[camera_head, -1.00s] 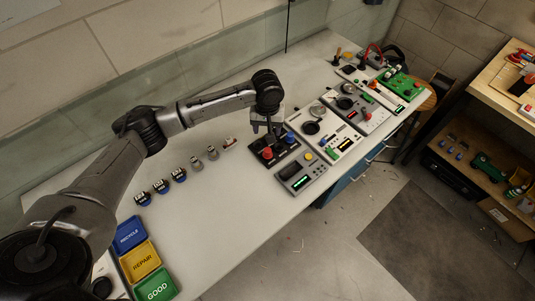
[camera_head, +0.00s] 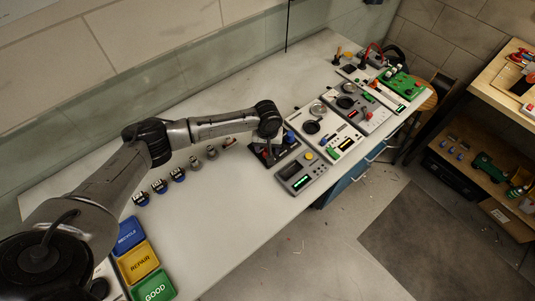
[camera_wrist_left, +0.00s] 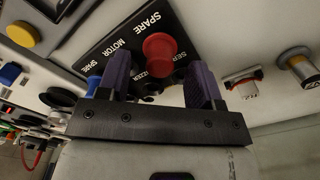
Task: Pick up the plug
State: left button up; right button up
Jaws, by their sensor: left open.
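Which object is the plug is not certain. A dark panel (camera_head: 283,155) marked MOTOR and SPARE carries a red round piece (camera_wrist_left: 160,47) and a blue one (camera_head: 289,137). My left gripper (camera_head: 264,157) is low over this panel. In the left wrist view its two fingers (camera_wrist_left: 158,87) are open, with the red piece showing between and beyond them. Whether they touch it cannot be told. A small red-and-white part (camera_wrist_left: 243,82) lies on the bench beside the panel; it also shows in the head view (camera_head: 229,142). My right gripper is out of view.
A grey box with a yellow button (camera_head: 302,173) stands in front of the panel. Several small cylinders (camera_head: 178,174) stand in a row to the left. Blue, yellow (camera_head: 139,261) and green trays lie at the near left. Test devices (camera_head: 325,133) fill the right; the bench's back middle is clear.

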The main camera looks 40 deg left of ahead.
pick_arm(q)
jog(key=shift+f, duration=0.55)
jog(key=c, duration=1)
jog(key=shift+r, duration=0.1)
jog(key=shift+c, duration=0.2)
